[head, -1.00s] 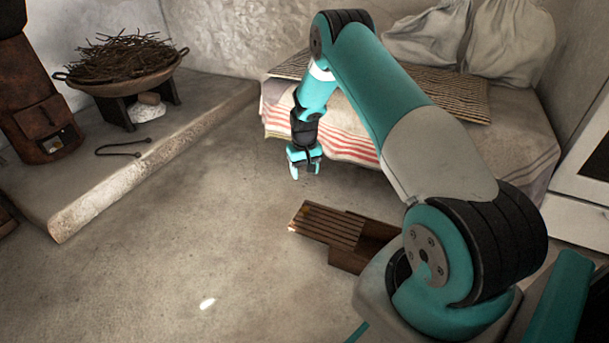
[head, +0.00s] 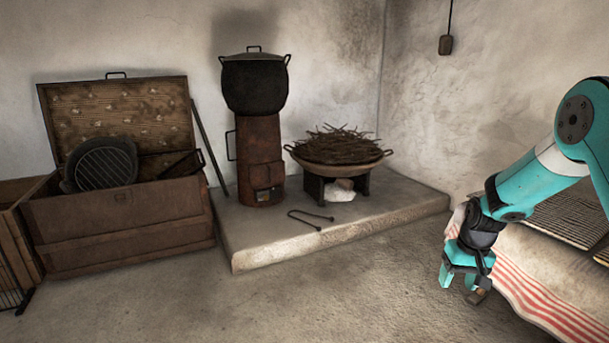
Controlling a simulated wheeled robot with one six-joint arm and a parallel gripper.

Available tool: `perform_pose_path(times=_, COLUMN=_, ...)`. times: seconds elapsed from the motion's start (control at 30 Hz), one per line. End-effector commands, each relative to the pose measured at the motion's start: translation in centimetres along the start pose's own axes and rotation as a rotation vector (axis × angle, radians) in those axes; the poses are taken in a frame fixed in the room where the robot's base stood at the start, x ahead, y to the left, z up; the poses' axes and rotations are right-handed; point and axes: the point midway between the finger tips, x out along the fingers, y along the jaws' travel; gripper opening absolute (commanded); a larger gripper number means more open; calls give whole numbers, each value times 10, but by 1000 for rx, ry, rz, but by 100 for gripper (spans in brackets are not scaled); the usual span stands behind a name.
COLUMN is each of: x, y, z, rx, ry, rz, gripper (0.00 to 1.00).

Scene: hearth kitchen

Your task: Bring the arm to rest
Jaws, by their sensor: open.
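My gripper (head: 460,284) is at the right of the head view, pointing down with its teal fingers apart. I see nothing held between them. It hangs above the concrete floor, in front of the left end of a low bench with a red-striped cloth (head: 545,290). My arm comes in from the right edge, bent down at the wrist. A small brown patch shows just beside the fingers, and I cannot tell what it is.
A stone ledge (head: 300,245) carries a rusty stove (head: 260,165) with a black pot (head: 254,84), and a bowl of twigs (head: 340,150). An open wooden chest (head: 115,225) stands at the left. The floor (head: 330,300) in front is clear.

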Motion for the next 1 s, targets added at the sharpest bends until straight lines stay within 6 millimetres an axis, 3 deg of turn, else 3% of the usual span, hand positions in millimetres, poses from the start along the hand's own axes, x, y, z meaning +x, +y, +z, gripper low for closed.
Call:
perform_pose_path(times=0.03, x=-35, y=-30, z=11, rx=-56, ry=11, rz=-21, gripper=56)
perform_pose_path(times=0.2, x=-123, y=-115, z=74, rx=-242, ry=23, rz=-100, gripper=56)
perform_pose_path(times=0.3, x=-167, y=-156, z=127, rx=-358, ry=27, rz=-147, gripper=56)
perform_pose_path(times=0.4, x=-198, y=-182, z=180, rx=-461, ry=25, rz=-188, gripper=56)
perform_pose_path(times=0.6, x=-232, y=-206, z=267, rx=-618, ry=19, rz=-248, gripper=56)
perform_pose_path(times=0.8, x=-249, y=-211, z=339, rx=-749, ry=13, rz=-294, gripper=56)
perform_pose_path(times=1.0, x=-300, y=-216, z=334, rx=-744, ry=9, rz=-294, gripper=56)
